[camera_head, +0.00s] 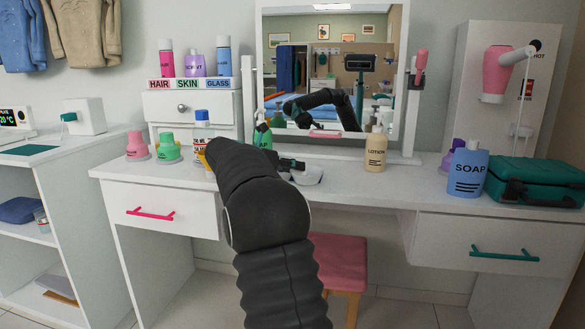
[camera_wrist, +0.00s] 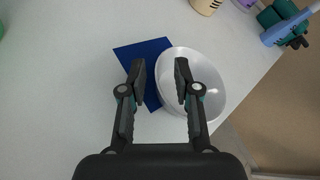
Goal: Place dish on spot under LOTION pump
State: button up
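A round white dish (camera_wrist: 205,75) sits on the white table in the wrist view, partly over a dark blue square (camera_wrist: 135,51). It also shows in the head view (camera_head: 308,178), beside my gripper. My gripper (camera_wrist: 161,72) is open. Its fingers are apart, one left of the dish's near-left rim and one over the dish's inside. I cannot tell whether either finger touches it. The cream LOTION pump bottle (camera_head: 376,153) stands upright to the right of the dish in the head view. A cream bottle base (camera_wrist: 206,4) shows at the wrist view's top edge. No spot under the pump is visible.
A mirror (camera_head: 408,130) stands behind. A blue SOAP bottle (camera_head: 467,172) and teal case (camera_head: 535,181) are at right. Pink (camera_head: 137,146) and green (camera_head: 167,149) items are at left. The tabletop between dish and lotion looks clear. A pink stool (camera_head: 340,262) is below.

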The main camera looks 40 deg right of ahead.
jog(key=shift+f+b, duration=0.15)
jog(key=shift+b, duration=0.2)
jog(key=shift+f+b, duration=0.15)
jog(key=shift+b, duration=0.25)
jog(key=p+v, duration=0.2)
jog(key=v, duration=1.1)
jog(key=shift+w+a+r, duration=0.3)
jog(key=shift+r, duration=0.05)
